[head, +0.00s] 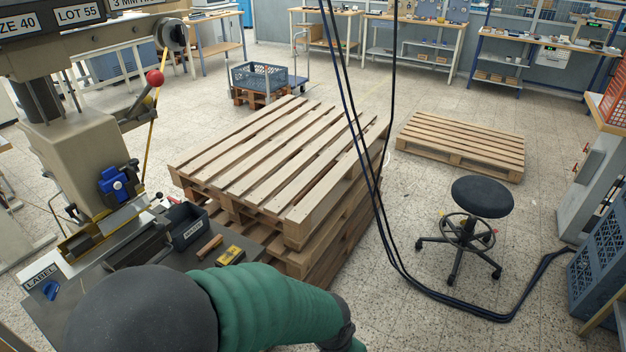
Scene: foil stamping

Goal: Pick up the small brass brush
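I cannot clearly make out a small brass brush. A small orange-brown piece (209,247), perhaps a wooden handle, lies on the dark bench top (185,283) at the lower left of the head view. It is too small to tell whether it is the brush. A yellow and black item (230,256) lies just right of it. A dark open bin (187,226) with a white label stands behind them. A green arm part with a dark rounded joint crosses the bottom and hides part of the bench. Neither of my grippers is in view.
A stamping press (75,150) with a red-knobbed lever stands at the left. Stacked pallets (285,160) stand just behind the bench. Dark cables (375,190) hang down to the floor. A black stool (481,198) stands at the right, with open floor around it.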

